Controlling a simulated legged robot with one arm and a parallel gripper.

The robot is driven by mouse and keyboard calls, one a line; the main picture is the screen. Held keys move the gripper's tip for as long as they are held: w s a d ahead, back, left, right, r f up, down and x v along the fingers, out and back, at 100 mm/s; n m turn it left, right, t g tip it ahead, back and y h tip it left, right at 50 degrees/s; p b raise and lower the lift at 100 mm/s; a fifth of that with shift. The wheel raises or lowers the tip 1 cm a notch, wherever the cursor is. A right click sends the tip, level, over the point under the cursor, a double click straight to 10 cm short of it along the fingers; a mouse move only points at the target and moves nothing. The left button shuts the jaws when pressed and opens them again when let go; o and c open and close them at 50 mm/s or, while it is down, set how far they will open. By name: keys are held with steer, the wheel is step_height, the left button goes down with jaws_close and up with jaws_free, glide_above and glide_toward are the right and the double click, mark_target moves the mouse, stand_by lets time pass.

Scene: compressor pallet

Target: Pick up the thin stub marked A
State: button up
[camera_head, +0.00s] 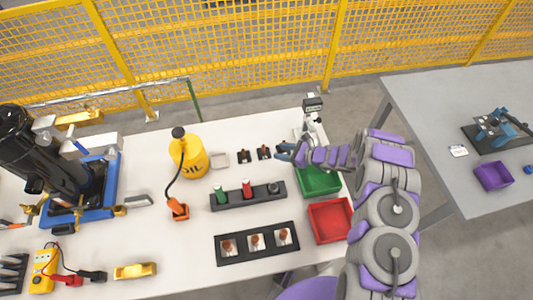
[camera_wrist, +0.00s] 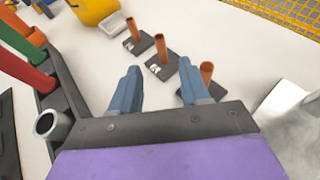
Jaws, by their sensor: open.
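Three copper-coloured stubs stand upright on small dark bases in the wrist view: a far one (camera_wrist: 132,27), a middle one (camera_wrist: 160,47) and a near one (camera_wrist: 206,73). White marks show on the far and middle bases, but I cannot read a letter, so I cannot tell which is A. My gripper (camera_wrist: 158,75) is open and empty, its two blue-grey fingers apart. The near stub is just beyond the right finger, which partly hides its base. In the head view my gripper (camera_head: 286,151) is at the right end of this row, covering the near stub.
A dark rack (camera_head: 249,196) with green, red and grey cylinders stands in front. A green bin (camera_head: 320,190) and a red bin (camera_head: 330,221) are at the right. A yellow oil can (camera_head: 188,157) stands left of the stubs. A black tray (camera_head: 257,256) holds other copper pieces.

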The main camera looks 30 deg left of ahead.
mark_target(268, 154)
steer(key=b+x, duration=0.1)
steer(key=x, duration=0.6)
steer(key=shift+w+a+r, duration=0.1)
steer(key=shift+w+r, duration=0.05)
steer(key=shift+r, duration=0.05)
steer(key=shift+d+r, duration=0.25)
steer(key=shift+d, duration=0.25)
steer(key=shift+x, duration=0.75)
steer(key=c, duration=0.7)
steer(key=shift+d, duration=0.1)
jaws_close()
steer(key=shift+d+r, duration=0.2)
steer(key=shift+d, duration=0.2)
